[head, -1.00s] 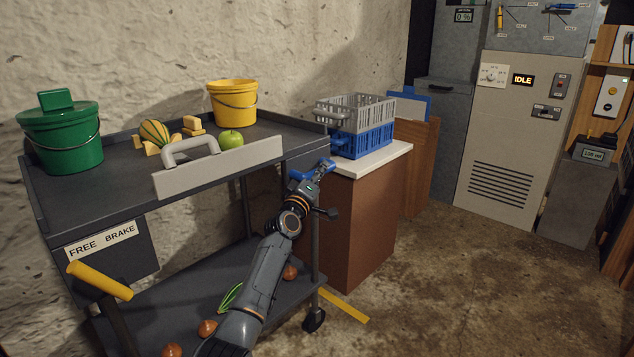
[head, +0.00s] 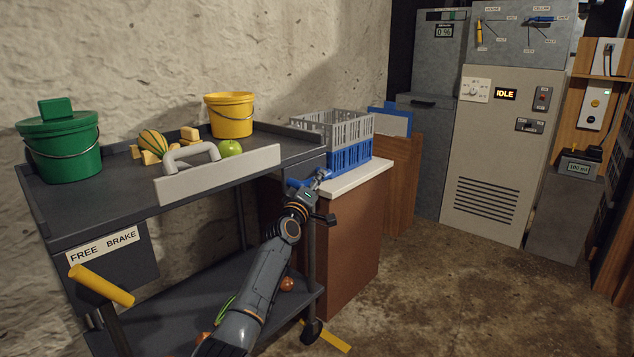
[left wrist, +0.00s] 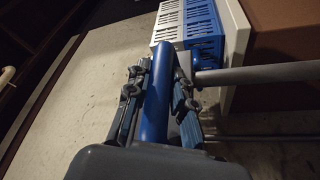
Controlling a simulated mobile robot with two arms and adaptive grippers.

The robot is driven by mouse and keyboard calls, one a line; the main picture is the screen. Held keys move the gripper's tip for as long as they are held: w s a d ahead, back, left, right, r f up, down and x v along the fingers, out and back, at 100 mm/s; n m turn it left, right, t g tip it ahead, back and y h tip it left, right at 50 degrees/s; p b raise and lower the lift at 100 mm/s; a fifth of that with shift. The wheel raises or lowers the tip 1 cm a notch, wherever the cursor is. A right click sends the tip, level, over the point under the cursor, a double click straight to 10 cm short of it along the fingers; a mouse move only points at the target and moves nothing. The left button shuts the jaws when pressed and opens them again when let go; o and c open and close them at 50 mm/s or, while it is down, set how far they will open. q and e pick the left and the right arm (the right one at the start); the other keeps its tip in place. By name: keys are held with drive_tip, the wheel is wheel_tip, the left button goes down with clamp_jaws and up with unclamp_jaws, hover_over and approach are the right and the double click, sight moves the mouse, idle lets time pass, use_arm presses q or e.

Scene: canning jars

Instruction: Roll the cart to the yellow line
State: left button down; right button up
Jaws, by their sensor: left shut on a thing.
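The dark grey cart (head: 75,215) fills the left of the head view. My left gripper (head: 306,186) is shut on the cart's blue handle bar (head: 293,183), at the cart's right end. The left wrist view shows the blue bar (left wrist: 157,95) between the fingers. The yellow line (head: 333,341) lies on the floor beside a cart caster (head: 312,331), partly hidden by it; I cannot tell whether the wheel touches it. A lever with a yellow grip (head: 101,285) stands below the left part of the FREE BRAKE label (head: 104,243). My right gripper is out of view.
The floor (head: 440,300) at right is clear.

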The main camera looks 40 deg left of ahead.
use_arm(q)
drive_tip(key=c, duration=1.1)
unclamp_jaws()
drive_tip(key=shift+c, duration=0.2)
drive_tip(key=shift+s+d+f, duration=0.2)
drive_tip(key=shift+s+d, duration=0.05)
drive_tip(key=shift+s, duration=0.15)
drive_tip(key=v, duration=1.1)
drive_tip(key=shift+a, duration=0.15)
drive_tip(key=shift+s+r, duration=0.1)
